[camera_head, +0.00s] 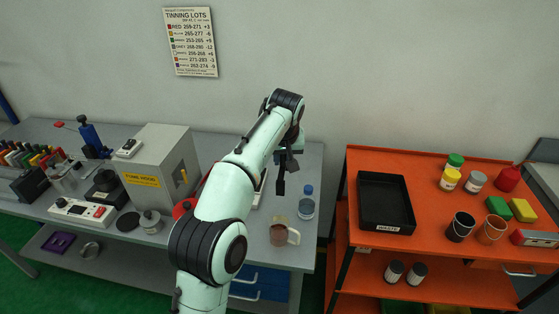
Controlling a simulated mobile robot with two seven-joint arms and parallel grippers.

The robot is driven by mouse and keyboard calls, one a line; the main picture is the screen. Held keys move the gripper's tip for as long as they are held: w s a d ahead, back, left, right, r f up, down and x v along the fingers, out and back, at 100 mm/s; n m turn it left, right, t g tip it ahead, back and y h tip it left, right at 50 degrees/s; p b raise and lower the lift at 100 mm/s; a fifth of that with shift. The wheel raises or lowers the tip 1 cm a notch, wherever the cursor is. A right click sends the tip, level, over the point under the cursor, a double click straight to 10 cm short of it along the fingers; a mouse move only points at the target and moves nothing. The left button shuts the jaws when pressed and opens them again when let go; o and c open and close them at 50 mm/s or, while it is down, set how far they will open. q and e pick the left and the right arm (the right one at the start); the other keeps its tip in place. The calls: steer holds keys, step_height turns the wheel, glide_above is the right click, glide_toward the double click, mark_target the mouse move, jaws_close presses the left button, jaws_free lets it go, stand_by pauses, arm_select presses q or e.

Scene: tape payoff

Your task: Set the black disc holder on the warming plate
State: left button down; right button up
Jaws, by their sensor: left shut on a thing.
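My left gripper (283,178) is in the air above the right part of the grey bench, pointing down, left of and above the blue-capped bottle. It is shut on a small dark thing; I cannot tell if this is the black disc holder. A flat black disc (127,222) lies on the bench at the front, left of a small metal jar. A black block-like device (106,187) stands left of the grey cabinet. I cannot tell for sure which thing is the warming plate. My arm hides part of the bench. My right gripper is not in view.
On the grey bench (219,150) stand a grey cabinet (160,165), a white switch box (82,210), a metal jar (150,222), a bottle (306,207) and a mug (279,234). An orange cart (430,210) with a black tray (385,230) stands right, across a gap.

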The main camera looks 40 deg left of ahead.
arm_select(q)
steer(key=s+d+f+m+h, duration=0.1)
steer(key=d+f+m, duration=0.1)
steer(key=d+f, duration=0.6)
steer(key=s+d+f+m+h, duration=0.1)
steer(key=d+f+m, duration=0.2)
steer(key=d+f, duration=0.5)
steer(key=s+d+f+m+t, duration=0.1)
steer(key=d+f+m, duration=0.2)
steer(key=d+f, duration=0.5)
steer(key=d, duration=0.8)
steer(key=shift+d+f+h, duration=0.25)
steer(key=shift+f+h, duration=0.05)
steer(key=shift+h, duration=0.1)
